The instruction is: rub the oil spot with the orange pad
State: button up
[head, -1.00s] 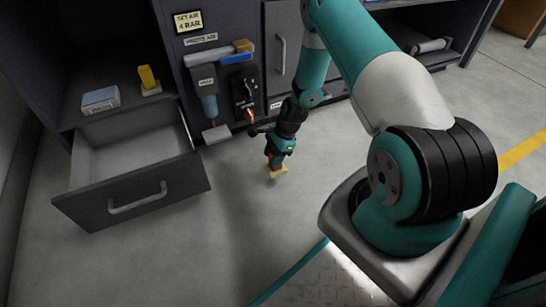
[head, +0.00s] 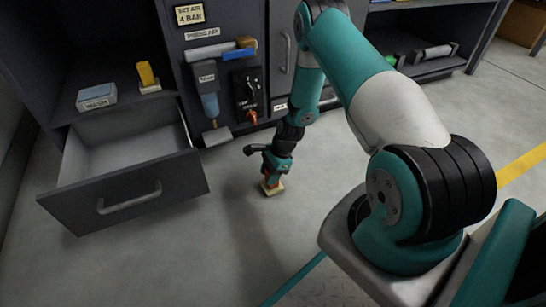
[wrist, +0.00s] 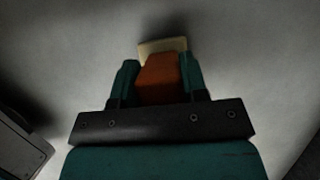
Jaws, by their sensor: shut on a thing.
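My gripper (head: 272,177) points down at the floor in front of the cabinet and is shut on the orange pad. The pad's orange block (wrist: 160,80) sits between the two teal fingers in the wrist view, with a cream layer (wrist: 163,46) at its far end. In the head view the cream edge of the pad (head: 272,190) is at floor level or just above it; I cannot tell whether it touches. I cannot make out the oil spot; a dark patch around the pad looks like shadow.
An open, empty drawer (head: 128,200) juts out at the left. Above it are a blue-and-white block (head: 97,96) and a yellow-handled block (head: 148,78). The cabinet front (head: 225,60) carries tools and a red lever. The grey floor (head: 200,260) in front is clear.

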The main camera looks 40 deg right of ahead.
jog(key=shift+w+a, duration=0.2)
jog(key=shift+a, duration=0.6)
jog(key=shift+f+b, duration=0.4)
jog(key=shift+b, duration=0.25)
jog(key=shift+s+d+r+p, duration=0.15)
jog(key=shift+d+p, duration=0.1)
jog(key=shift+d, duration=0.35)
jog(key=shift+s+d+r+p, duration=0.15)
jog(key=shift+d+p, duration=0.1)
jog(key=shift+d, duration=0.3)
jog(key=shift+s+d, duration=0.15)
jog(key=shift+d, duration=0.6)
notch_tip(320, 180, up, 3)
jog(key=shift+s+f+p, duration=0.1)
jog(key=shift+f+p, duration=0.1)
jog(key=shift+p, duration=0.85)
notch_tip(320, 180, up, 5)
jog(key=p, duration=0.5)
jog(key=shift+r, duration=0.2)
